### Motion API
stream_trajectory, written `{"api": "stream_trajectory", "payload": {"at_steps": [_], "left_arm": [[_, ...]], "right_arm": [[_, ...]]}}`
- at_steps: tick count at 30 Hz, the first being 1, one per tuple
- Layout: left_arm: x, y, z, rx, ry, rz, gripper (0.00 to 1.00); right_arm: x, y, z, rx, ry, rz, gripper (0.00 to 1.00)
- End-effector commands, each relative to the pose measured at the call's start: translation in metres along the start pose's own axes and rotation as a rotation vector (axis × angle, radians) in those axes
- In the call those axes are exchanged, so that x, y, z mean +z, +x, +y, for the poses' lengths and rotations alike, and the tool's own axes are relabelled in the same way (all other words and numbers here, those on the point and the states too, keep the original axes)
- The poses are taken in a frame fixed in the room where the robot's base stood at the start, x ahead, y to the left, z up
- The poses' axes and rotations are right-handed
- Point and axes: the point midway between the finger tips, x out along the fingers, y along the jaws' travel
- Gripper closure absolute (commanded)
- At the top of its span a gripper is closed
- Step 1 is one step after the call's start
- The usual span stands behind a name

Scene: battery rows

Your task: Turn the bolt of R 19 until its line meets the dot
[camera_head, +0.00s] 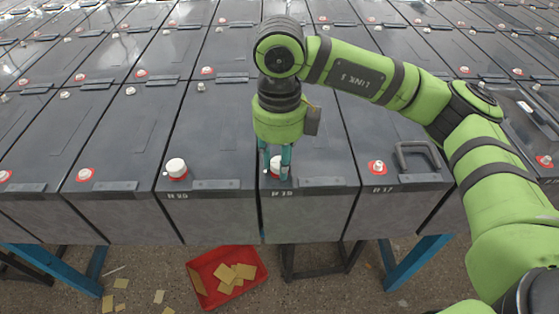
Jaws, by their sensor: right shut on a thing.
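A little red shows around the bolt's foot. The fingers cover most of the bolt, so I cannot make out its line or the dot. My left gripper is not in view.
The battery to the left carries a larger white cap (176,167). The battery to the right has a white bolt on a red disc (377,167) and a dark handle (418,157). A red tray (200,285) with cardboard pieces lies on the floor. More battery rows stand behind.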

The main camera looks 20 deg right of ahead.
Motion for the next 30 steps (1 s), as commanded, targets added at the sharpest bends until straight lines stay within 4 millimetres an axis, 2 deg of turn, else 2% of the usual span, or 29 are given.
{"api": "stream_trajectory", "payload": {"at_steps": [14,15,16,17,26,30], "left_arm": [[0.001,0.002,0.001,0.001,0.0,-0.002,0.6],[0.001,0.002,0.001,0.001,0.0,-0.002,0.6],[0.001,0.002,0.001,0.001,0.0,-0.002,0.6],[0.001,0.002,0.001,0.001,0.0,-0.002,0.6],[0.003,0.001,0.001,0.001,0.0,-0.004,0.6],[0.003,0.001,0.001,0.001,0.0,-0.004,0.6]], "right_arm": [[-0.001,0.001,0.001,0.001,0.014,0.004,1.0],[-0.001,0.001,0.001,0.001,0.014,0.004,0.6],[-0.001,0.001,0.001,0.001,0.014,0.004,0.48],[-0.001,0.001,0.0,0.001,0.014,0.004,0.44],[0.0,0.0,0.0,0.001,0.013,0.001,0.44],[0.001,-0.009,0.0,0.0,0.014,-0.002,0.44]]}}
